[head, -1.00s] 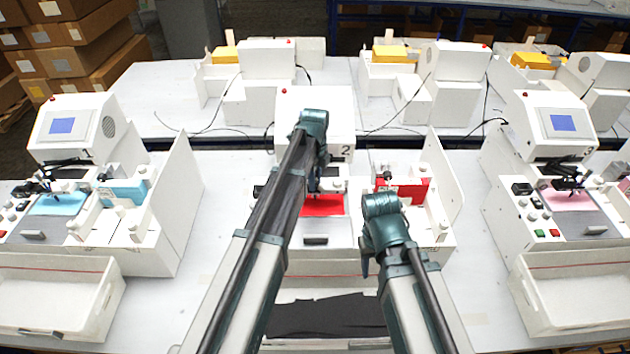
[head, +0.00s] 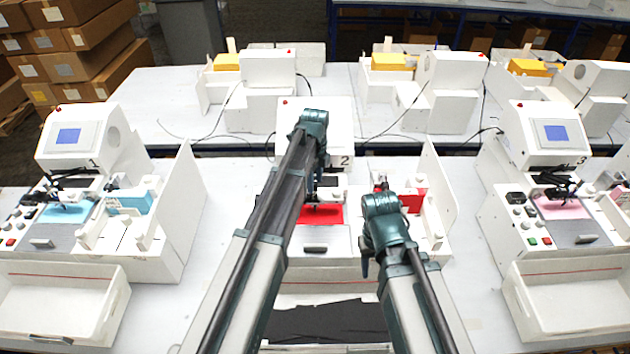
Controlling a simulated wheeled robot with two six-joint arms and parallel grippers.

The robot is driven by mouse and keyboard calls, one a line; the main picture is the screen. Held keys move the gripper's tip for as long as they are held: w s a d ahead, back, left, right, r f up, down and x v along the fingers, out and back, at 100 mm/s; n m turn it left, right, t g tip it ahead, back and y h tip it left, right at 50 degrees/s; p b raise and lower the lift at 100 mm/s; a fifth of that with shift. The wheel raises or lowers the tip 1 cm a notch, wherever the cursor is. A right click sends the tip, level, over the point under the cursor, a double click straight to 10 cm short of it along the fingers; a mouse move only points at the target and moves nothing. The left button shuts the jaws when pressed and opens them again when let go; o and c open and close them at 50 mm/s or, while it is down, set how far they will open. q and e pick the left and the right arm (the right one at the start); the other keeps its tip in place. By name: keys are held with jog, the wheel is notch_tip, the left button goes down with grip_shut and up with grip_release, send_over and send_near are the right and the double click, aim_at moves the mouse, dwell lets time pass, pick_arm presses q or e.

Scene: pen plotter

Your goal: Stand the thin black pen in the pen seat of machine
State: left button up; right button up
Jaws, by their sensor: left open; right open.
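Machine 2 (head: 292,118) stands in the middle, white, with a red sheet (head: 330,214) on its bed. A small dark part shows over that sheet, but I cannot tell whether it is a pen or the pen seat. The thin black pen cannot be made out. My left gripper (head: 314,190) hangs over the bed of machine 2, mostly hidden behind its own arm. My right gripper (head: 366,266) is at the machine's front right, mostly hidden under its wrist. Both are open, and I see nothing held in either.
A red block (head: 414,200) sits in the right bay of machine 2, beside a tall white side panel (head: 437,195). Machine 1 (head: 68,136) stands at left and machine 3 (head: 556,133) at right, each with a white tray in front. Bare table lies between the machines.

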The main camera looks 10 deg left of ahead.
pick_arm(q)
notch_tip(320, 180, up, 9)
jog(key=p, duration=0.7)
jog(key=shift+p, duration=0.4)
jog(key=shift+s+d+f+b, duration=0.1)
jog(key=shift+s+f+b, duration=0.15)
jog(key=shift+f+b, duration=0.1)
jog(key=s+d+f+n+b, duration=0.4)
jog(key=s+f+n+b, duration=0.5)
jog(key=s+f+b, duration=0.2)
jog(key=s+d+f+n+y+b, duration=0.1)
jog(key=s+d+f+n+b, duration=0.3)
jog(key=s+f+n+b, duration=0.5)
jog(key=s+f+b, duration=0.2)
jog(key=s, duration=0.4)
